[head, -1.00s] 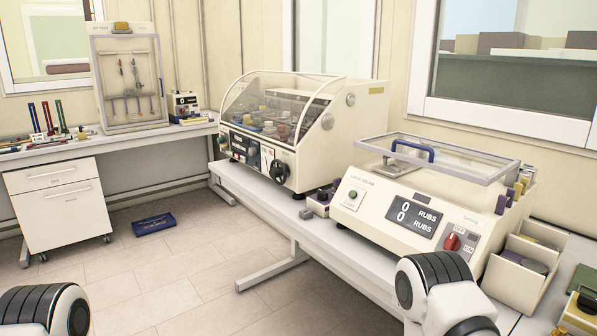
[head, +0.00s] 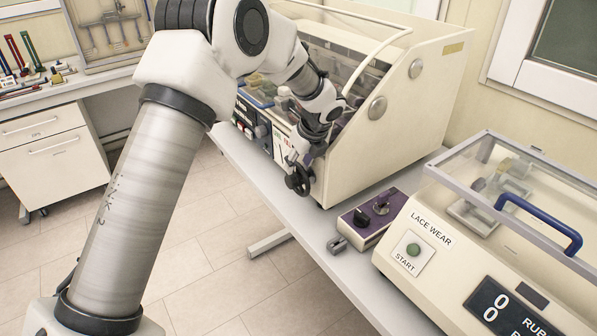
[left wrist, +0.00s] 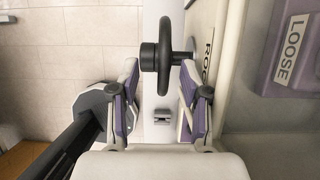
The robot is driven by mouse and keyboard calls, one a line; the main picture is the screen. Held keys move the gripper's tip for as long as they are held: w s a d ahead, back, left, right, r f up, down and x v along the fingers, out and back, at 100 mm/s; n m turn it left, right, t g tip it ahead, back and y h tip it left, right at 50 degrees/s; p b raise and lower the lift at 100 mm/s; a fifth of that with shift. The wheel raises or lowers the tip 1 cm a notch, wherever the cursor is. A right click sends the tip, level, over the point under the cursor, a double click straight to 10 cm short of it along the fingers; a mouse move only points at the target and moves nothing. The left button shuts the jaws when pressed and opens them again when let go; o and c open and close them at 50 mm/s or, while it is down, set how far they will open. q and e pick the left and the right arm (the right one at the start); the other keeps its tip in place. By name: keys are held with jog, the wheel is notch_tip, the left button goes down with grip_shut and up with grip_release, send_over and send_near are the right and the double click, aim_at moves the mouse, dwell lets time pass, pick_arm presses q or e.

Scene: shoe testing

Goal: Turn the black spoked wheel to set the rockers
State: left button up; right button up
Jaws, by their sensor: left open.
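The black spoked wheel (head: 299,180) is on the front panel of the cream machine with the clear cover (head: 420,110). In the left wrist view the wheel (left wrist: 165,50) shows nearly edge-on, its rim upright, with its hub to the left. My left gripper (head: 306,158) is at the wheel, partly hidden by its own wrist. In the left wrist view its purple-padded fingers (left wrist: 160,82) are open, one on each side of the lower part of the rim, with visible gaps. I cannot tell the wheel's setting. The rockers are not clearly visible. My right gripper is out of view.
A purple box with black knobs (head: 372,214) and a small grey block (head: 337,245) sit on the bench (head: 345,275). The lace wear machine (head: 420,240) stands at the right. A panel label reading LOOSE (left wrist: 295,48) is right of the wheel.

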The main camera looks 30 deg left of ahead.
aim_at(294, 175)
pick_arm(q)
jog(key=f, duration=0.1)
jog(key=s+f, duration=0.1)
jog(key=a+f+p, duration=0.1)
jog(key=shift+s, duration=0.25)
jog(key=shift+w+a+f, duration=0.25)
jog(key=shift+f, duration=0.25)
jog(key=shift+w+a+f, duration=0.2)
jog(key=shift+w+f, duration=0.05)
jog(key=shift+f, duration=0.25)
jog(key=shift+w+f, duration=0.2)
jog(key=shift+s+r, duration=0.15)
jog(key=shift+r, duration=0.05)
jog(key=c, duration=0.4)
jog(key=shift+s+d, duration=0.1)
jog(key=c, duration=0.6)
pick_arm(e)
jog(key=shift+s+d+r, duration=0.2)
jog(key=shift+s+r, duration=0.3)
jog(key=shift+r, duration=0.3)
